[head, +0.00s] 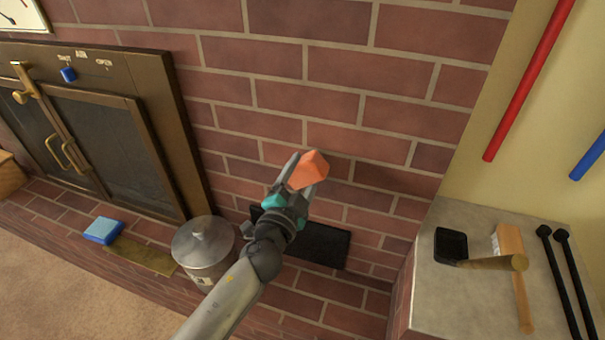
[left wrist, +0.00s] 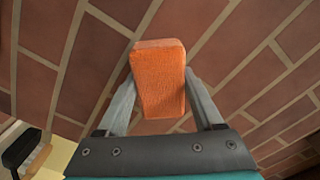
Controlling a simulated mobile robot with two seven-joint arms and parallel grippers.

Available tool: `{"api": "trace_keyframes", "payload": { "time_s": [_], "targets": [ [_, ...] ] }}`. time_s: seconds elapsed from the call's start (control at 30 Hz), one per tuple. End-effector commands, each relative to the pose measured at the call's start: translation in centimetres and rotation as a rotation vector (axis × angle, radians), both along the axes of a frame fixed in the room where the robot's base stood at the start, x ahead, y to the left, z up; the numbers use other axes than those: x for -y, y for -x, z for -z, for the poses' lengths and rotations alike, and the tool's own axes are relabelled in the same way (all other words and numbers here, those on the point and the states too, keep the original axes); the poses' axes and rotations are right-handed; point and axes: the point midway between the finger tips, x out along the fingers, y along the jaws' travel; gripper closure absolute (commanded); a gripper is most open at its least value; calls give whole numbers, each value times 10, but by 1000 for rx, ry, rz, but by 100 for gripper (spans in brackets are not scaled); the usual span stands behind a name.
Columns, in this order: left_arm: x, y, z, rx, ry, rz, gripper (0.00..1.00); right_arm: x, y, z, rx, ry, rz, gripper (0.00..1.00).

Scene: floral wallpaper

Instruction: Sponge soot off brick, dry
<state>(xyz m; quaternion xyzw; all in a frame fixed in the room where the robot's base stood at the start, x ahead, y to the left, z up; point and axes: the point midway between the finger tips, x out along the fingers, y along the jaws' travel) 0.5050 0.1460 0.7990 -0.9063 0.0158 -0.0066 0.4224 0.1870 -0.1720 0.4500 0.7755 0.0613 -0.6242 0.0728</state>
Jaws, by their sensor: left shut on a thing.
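My left gripper (head: 306,178) is shut on an orange sponge (head: 309,169) in front of the brick wall (head: 312,98). In the left wrist view, the sponge (left wrist: 159,72) sits between the two fingers of the left gripper (left wrist: 161,84), its dry-looking face towards the camera. Bricks fill the background behind it. I cannot tell whether the sponge touches the wall. Some bricks look darker than others, but I cannot make out a clear soot patch. My right gripper is not in view.
A fireplace door (head: 105,130) stands left.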

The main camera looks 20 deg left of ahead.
Motion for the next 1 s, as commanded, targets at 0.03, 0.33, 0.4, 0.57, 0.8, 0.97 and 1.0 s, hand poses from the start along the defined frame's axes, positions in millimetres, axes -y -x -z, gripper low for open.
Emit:
{"api": "trace_keyframes", "payload": {
  "time_s": [0.03, 0.33, 0.4, 0.57, 0.8, 0.97, 1.0],
  "targets": [
    [0, 0, 0, 1, 0, 1, 76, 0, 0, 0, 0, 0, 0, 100],
    [0, -3, 0, 1, 0, 0, 76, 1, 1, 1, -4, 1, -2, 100],
    [0, -5, 0, 1, 1, 0, 76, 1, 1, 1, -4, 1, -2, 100],
    [0, -8, 0, 1, 1, 0, 76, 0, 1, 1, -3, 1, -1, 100],
    [1, -13, 0, 1, 1, 1, 76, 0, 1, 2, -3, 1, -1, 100],
    [1, -16, 0, 1, 0, 0, 76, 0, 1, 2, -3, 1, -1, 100],
    [1, -17, 0, 1, 0, 0, 76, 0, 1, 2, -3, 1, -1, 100]
  ]
}}
